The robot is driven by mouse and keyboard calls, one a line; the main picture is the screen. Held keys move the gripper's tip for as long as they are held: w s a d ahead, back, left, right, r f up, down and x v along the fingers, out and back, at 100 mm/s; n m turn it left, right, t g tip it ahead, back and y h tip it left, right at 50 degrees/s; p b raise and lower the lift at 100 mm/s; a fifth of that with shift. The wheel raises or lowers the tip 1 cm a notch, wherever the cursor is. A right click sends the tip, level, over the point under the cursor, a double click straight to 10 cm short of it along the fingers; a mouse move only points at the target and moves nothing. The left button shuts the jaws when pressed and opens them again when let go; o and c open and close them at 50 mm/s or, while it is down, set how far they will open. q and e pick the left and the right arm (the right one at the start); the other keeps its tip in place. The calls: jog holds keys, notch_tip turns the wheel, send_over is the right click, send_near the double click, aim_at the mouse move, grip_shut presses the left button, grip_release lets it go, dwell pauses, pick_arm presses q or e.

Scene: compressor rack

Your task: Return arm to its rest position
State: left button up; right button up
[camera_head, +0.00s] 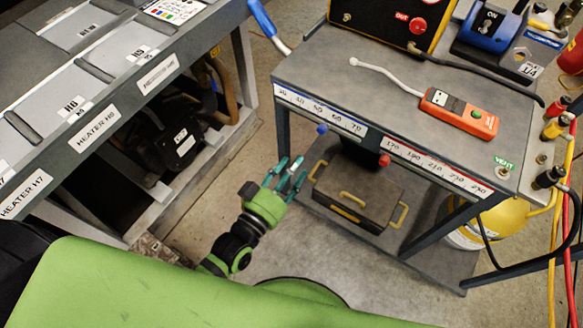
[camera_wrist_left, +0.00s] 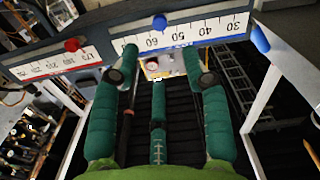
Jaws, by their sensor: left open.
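My left gripper (camera_head: 292,166) shows in the middle of the head view, with its teal fingers apart and nothing between them. It is in the gap between the heater rack and the cart, in front of the cart's scale edge. In the left wrist view the fingers of the left gripper (camera_wrist_left: 160,62) are spread below the scale strip, with no object held. My right gripper is not in view.
The grey cart (camera_head: 330,65) has a blue knob (camera_head: 322,128) and a red knob (camera_head: 384,160) on its front scales. An orange meter (camera_head: 458,113) lies on top. The heater rack (camera_head: 97,127) stands at left. A black case (camera_head: 357,195) sits on the lower shelf.

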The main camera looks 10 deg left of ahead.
pick_arm(q)
jog(key=shift+f, duration=0.1)
dwell(0.3)
jog(key=s+a+f+m+g+y+p, duration=0.1)
jog(key=s+a+f+g+y+p, duration=0.25)
jog(key=f, duration=0.85)
jog(key=s+a+f+g, duration=0.3)
jog(key=s+f+g, duration=0.25)
jog(key=f, duration=0.75)
jog(key=s+a+f+g+y, duration=0.1)
jog(key=s+a+f+g, duration=0.1)
jog(key=s, duration=0.6)
jog(key=s+a+f+g+p, duration=0.1)
jog(key=s+a+f+g, duration=0.1)
jog(key=s+f, duration=0.3)
jog(key=s+a+f+g+y+p, duration=0.1)
jog(key=s+a+f+g, duration=0.2)
jog(key=s, duration=0.7)
jog(key=shift+s+a+f+y, duration=0.25)
jog(key=shift+s+f+y, duration=0.15)
jog(key=shift+f, duration=0.15)
